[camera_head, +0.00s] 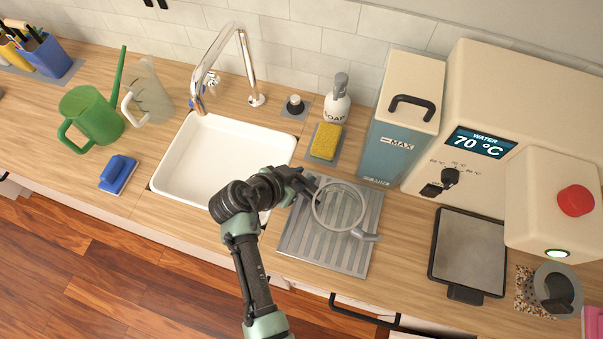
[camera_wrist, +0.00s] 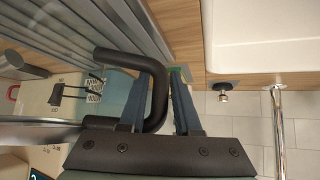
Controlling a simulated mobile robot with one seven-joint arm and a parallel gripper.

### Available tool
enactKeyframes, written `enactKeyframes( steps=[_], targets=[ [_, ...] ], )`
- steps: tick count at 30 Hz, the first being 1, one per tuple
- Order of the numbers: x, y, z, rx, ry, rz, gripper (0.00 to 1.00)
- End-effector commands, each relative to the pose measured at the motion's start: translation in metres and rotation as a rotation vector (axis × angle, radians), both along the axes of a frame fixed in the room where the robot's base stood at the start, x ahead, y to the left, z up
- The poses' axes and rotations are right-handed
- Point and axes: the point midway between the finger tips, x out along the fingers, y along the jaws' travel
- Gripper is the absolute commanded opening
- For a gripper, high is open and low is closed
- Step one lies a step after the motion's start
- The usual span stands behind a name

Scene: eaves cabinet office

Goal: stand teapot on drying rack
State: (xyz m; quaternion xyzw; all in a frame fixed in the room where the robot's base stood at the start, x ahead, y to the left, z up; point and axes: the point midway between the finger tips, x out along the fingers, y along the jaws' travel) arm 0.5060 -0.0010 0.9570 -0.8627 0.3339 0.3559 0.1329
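The teapot (camera_head: 318,217) looks grey and shiny or see-through, with a round rim and a spout toward the lower right. In the head view it is over the slatted metal drying rack (camera_head: 340,262); I cannot tell whether it rests on it or hangs just above. My gripper (camera_head: 302,187) is at the teapot's upper left side. In the wrist view, the black handle (camera_wrist: 158,88) passes between the blue fingers of my gripper (camera_wrist: 162,95), which appear closed on it. The rack's slats show at the upper left of the wrist view (camera_wrist: 125,25).
The white sink (camera_head: 215,165) is left of the rack. A yellow sponge (camera_head: 325,141), a soap bottle (camera_head: 337,100) and a blue tank (camera_head: 400,120) stand behind it. The water machine (camera_head: 500,100) and a dark-rimmed tray (camera_head: 469,250) are to the right. A green watering can (camera_head: 92,117) is far left.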

Motion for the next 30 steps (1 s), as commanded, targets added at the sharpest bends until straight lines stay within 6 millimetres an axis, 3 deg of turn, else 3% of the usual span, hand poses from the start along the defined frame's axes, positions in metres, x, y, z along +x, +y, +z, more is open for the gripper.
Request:
enactKeyframes(
  steps=[3,15,30],
  targets=[
    [0.0,0.0,0.0,0.0,0.0,0.0,0.5],
    [-0.002,0.002,0.007,0.0,-0.002,0.001,0.5],
    [-0.05,0.047,0.07,0.002,-0.004,0.003,0.5]
  ],
)
